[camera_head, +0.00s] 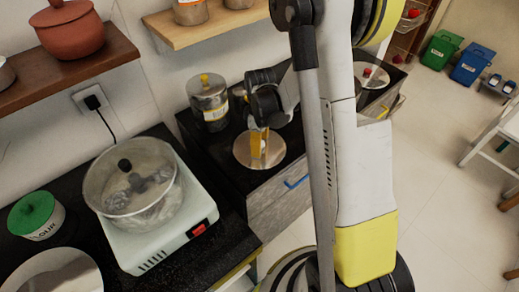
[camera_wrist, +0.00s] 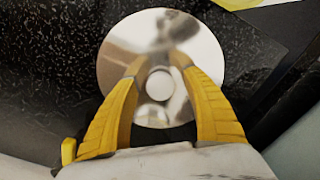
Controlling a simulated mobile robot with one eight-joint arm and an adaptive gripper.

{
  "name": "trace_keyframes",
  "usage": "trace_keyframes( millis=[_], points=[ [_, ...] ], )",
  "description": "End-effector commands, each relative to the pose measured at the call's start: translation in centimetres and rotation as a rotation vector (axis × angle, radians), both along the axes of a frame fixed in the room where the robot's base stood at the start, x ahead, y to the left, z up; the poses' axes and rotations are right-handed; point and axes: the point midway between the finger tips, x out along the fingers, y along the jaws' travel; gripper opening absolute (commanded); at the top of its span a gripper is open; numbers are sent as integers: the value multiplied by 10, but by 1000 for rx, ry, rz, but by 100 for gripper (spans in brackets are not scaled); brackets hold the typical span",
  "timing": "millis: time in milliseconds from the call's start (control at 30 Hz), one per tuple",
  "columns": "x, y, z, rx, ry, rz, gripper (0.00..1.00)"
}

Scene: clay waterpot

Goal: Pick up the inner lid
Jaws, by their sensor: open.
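A shiny round metal lid (camera_head: 240,148), which I take to be the inner lid, lies flat on the dark counter. The wrist view shows it from above as a mirror-like disc (camera_wrist: 118,62) with a small round knob (camera_wrist: 159,86) at its centre. My gripper (camera_head: 258,150) points down over the disc. In the wrist view my open yellow fingers (camera_wrist: 159,66) lie either side of the knob, with a gap between them. Whether they touch the lid or knob cannot be told. The fingers cover parts of the disc.
A metal canister (camera_head: 212,112) with a yellow knob stands left of my gripper. A glass-lidded pot (camera_head: 110,195) sits on a pale stove (camera_head: 165,232) further left. A green-lidded jar (camera_head: 45,227) is at the far left. A wooden shelf (camera_head: 215,28) hangs behind.

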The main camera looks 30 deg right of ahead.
Motion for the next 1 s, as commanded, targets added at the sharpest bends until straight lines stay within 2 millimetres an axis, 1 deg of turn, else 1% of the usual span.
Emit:
trace_keyframes(
  millis=[100, 167, 200, 300, 633, 767, 867, 933, 1000],
  points=[
    [0, 0, 1, 0, 0, 0, 58],
    [0, 0, 1, 0, 0, 0, 41],
    [0, 0, 2, 0, 0, 0, 29],
    [0, 0, 2, 0, 0, 0, 0],
    [0, 0, 2, 0, 0, 0, 0],
    [0, 0, 7, 0, 0, 0, 0],
    [0, 0, 17, 0, 0, 0, 0],
    [0, 0, 27, 0, 0, 0, 0],
    [0, 0, 42, 0, 0, 0, 0]
  ],
)
